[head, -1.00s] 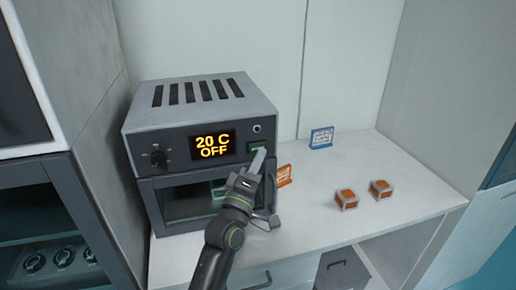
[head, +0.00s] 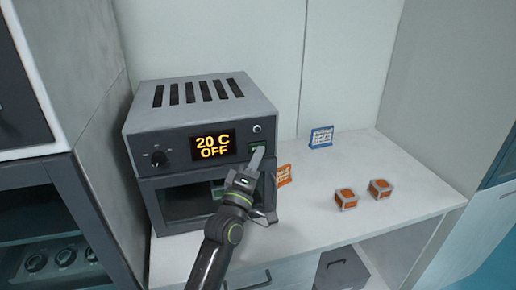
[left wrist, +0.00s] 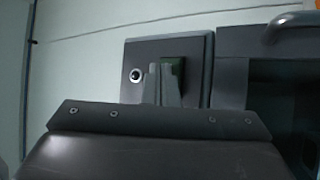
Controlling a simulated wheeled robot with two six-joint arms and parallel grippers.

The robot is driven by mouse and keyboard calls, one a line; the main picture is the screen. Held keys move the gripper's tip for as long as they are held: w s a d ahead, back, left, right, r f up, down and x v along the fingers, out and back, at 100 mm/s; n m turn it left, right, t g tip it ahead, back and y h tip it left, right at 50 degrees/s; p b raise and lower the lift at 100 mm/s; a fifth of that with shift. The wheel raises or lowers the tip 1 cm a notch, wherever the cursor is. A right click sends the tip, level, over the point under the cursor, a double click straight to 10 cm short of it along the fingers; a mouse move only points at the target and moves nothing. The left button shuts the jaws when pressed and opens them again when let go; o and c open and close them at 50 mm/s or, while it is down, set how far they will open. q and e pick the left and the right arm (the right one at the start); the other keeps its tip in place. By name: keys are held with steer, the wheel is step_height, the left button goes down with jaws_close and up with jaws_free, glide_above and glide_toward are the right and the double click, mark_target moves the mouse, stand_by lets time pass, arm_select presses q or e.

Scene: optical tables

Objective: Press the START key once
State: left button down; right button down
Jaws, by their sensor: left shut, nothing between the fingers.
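The grey oven (head: 190,127) stands on the white bench, its display (head: 213,145) lit with "20 C" and "OFF". The green START key (head: 255,145) is on the right of the oven's front panel, below a small round light. The key also shows in the left wrist view (left wrist: 174,68), partly hidden by the fingers; its lettering cannot be read. My left gripper (head: 257,158) is shut and empty, its fingertips right in front of the key. In the left wrist view the fingertips (left wrist: 161,72) overlap the key's edge. I cannot tell whether they touch it. My right gripper is not in view.
A dial (head: 159,158) sits on the panel's left. An orange card (head: 284,175) stands close right of the oven, and a blue card (head: 321,137) stands farther back. Two orange-and-grey blocks (head: 346,199) (head: 381,188) lie on the bench at right, with free room around them.

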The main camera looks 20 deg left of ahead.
arm_select(q)
steer(key=shift+w+a, duration=0.1)
steer(key=shift+w, duration=0.05)
stand_by(0.5)
steer(key=shift+s+d+f, duration=0.1)
steer(key=shift+s+d, duration=0.2)
steer(key=shift+s, duration=0.1)
steer(key=shift+s+d+b, duration=0.15)
steer(key=shift+s+b, duration=0.15)
steer(key=s+d+b, duration=0.1)
steer(key=s, duration=0.1)
steer(key=s+d+b, duration=0.2)
